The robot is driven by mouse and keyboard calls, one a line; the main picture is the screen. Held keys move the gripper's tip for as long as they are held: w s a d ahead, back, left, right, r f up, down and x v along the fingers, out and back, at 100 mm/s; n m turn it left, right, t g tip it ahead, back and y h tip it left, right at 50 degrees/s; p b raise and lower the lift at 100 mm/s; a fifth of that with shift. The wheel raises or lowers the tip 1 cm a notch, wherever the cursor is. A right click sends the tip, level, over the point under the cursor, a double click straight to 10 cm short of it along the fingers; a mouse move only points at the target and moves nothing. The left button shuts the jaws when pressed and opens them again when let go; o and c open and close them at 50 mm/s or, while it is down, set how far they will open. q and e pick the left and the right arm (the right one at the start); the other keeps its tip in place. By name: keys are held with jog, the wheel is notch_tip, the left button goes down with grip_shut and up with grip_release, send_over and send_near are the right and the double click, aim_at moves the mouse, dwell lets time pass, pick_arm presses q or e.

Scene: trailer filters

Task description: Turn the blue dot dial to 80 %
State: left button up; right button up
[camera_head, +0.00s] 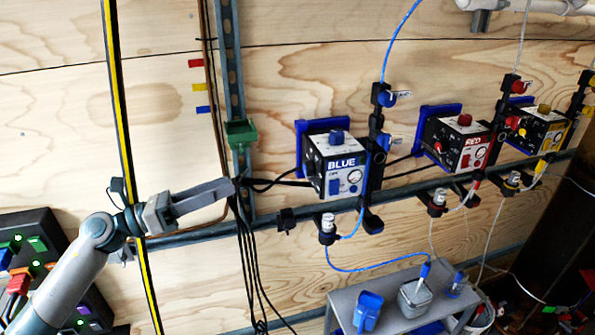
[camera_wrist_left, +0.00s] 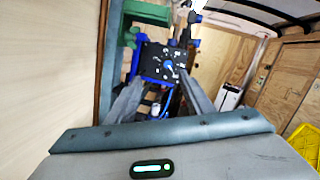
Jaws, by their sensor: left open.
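My right gripper is not in view.
Black cables (camera_head: 250,260) hang close to my left gripper's tips. A green block (camera_head: 240,133) sits on the upright metal strut. The RED box (camera_head: 460,142) and a yellow-marked box (camera_head: 542,128) are farther right. A grey table (camera_head: 345,300) with blue containers stands below.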

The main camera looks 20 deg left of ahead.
pick_arm(q)
jog(key=s+r+m+g, duration=0.1)
jog(key=m+g, duration=0.1)
jog(key=m, duration=0.2)
jog(key=p, duration=0.4)
send_near(305, 169)
jog(key=p+x, duration=0.3)
jog(key=x, duration=0.4)
jog(key=shift+w+d, duration=0.25)
jog(key=shift+w, duration=0.05)
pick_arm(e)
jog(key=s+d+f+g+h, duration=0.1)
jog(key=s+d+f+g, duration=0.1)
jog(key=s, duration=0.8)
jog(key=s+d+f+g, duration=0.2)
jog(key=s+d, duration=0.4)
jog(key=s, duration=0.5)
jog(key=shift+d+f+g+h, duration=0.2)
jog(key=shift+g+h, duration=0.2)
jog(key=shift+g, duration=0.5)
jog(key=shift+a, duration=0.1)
pick_arm(q)
jog(key=c, duration=1)
